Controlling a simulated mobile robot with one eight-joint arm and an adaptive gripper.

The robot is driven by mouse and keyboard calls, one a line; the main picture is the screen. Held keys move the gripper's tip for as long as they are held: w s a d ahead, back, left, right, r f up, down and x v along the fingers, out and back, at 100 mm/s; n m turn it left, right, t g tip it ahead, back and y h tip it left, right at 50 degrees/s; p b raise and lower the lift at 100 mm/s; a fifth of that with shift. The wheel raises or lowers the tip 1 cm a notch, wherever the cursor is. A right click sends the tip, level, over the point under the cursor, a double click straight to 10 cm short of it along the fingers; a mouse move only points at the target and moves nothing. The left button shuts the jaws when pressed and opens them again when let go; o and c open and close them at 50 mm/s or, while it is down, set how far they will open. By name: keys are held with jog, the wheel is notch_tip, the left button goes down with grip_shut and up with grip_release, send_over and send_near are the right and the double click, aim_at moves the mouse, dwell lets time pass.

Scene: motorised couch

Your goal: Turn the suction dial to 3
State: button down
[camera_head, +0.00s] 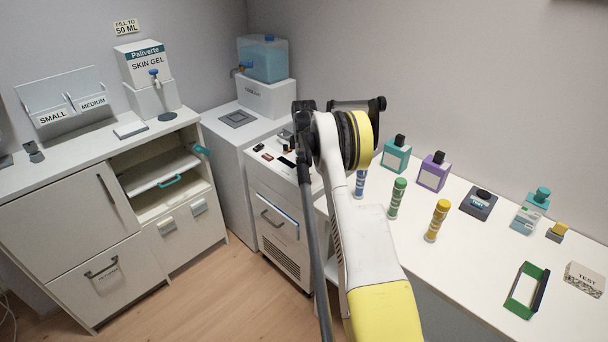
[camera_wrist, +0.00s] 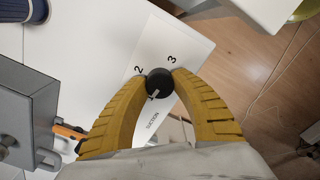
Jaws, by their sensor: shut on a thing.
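The suction dial (camera_wrist: 160,82) is a small round black knob on a white panel (camera_wrist: 186,46) in the wrist view. The panel carries the printed marks 2 and 3 beyond the knob and the word SUCTION nearer my wrist. A pale mark shows at the knob's lower left, on the SUCTION side; I cannot tell for sure which number it points to. My gripper (camera_wrist: 160,76) has its yellow fingers on either side of the knob, shut on it. In the head view my own arm hides the dial and my fingertips.
In the head view, a white table (camera_head: 460,268) at right holds a green tube (camera_head: 397,199), a yellow tube (camera_head: 437,220) and bottles. A drawer cabinet (camera_head: 275,222) stands left of my arm. A grey box (camera_wrist: 25,105) lies close left in the wrist view.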

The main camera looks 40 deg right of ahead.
jog(key=m+p, duration=0.1)
jog(key=m, duration=0.3)
jog(key=m+p, duration=0.1)
jog(key=m, duration=0.3)
jog(key=shift+m, duration=0.4)
jog(key=m, duration=0.4)
jog(key=shift+m, duration=0.3)
jog(key=m, duration=0.4)
jog(key=shift+p, duration=0.35)
jog(key=m, duration=0.8)
jog(key=shift+m, duration=0.3)
jog(key=m, duration=0.4)
jog(key=shift+m+p, duration=0.3)
jog(key=m, duration=0.4)
